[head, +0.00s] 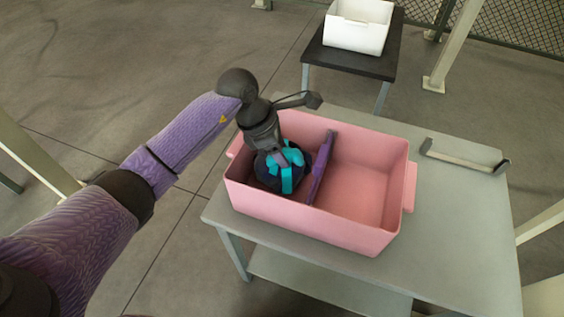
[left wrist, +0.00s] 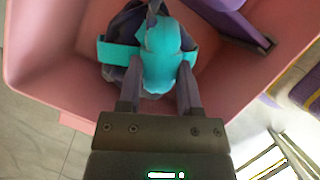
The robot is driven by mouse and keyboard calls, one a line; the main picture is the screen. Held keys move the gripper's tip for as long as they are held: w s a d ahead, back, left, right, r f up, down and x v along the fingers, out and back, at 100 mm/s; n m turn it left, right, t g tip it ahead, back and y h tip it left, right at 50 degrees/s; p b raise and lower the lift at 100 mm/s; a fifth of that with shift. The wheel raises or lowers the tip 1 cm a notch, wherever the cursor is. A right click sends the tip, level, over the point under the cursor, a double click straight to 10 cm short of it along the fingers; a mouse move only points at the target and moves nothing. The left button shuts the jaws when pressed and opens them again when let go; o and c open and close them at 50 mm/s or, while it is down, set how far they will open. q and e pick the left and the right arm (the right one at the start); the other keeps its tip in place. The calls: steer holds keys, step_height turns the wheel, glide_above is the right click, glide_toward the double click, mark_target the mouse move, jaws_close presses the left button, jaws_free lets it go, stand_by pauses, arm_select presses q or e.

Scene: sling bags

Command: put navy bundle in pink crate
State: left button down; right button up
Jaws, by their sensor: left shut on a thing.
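The navy bundle (head: 269,176) with turquoise straps is inside the left compartment of the pink crate (head: 350,236). A purple divider (head: 321,168) stands in the crate beside it and splits the crate in two. My left gripper (head: 280,158) reaches down into that compartment and is shut on the bundle. In the left wrist view the fingers close on the turquoise strap (left wrist: 160,62) on top of the bundle. The bundle's underside is hidden, so I cannot tell if it rests on the crate floor. My right gripper is not in view.
The crate stands on a grey table (head: 460,225). The crate's right compartment (head: 362,190) is empty. A white bin (head: 357,28) stands on a black-topped table (head: 350,62) behind.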

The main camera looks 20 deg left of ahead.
arm_select(q)
step_height(320, 180, down, 3)
steer(key=shift+f+b, duration=0.2)
steer(key=shift+b, duration=0.25)
steer(key=shift+r, duration=0.2)
steer(key=shift+f, duration=0.15)
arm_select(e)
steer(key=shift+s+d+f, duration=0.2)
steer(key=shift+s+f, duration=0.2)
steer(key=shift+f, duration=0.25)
arm_select(q)
steer(key=shift+c, duration=1.4)
jaws_free()
steer(key=shift+r, duration=0.25)
steer(key=p+v, duration=0.5)
steer(key=v, duration=0.6)
steer(key=shift+r, duration=0.4)
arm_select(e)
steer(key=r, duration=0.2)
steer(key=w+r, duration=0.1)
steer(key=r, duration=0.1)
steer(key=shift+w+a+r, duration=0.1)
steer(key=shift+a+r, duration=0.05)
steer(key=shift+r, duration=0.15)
arm_select(q)
steer(key=shift+a, duration=0.15)
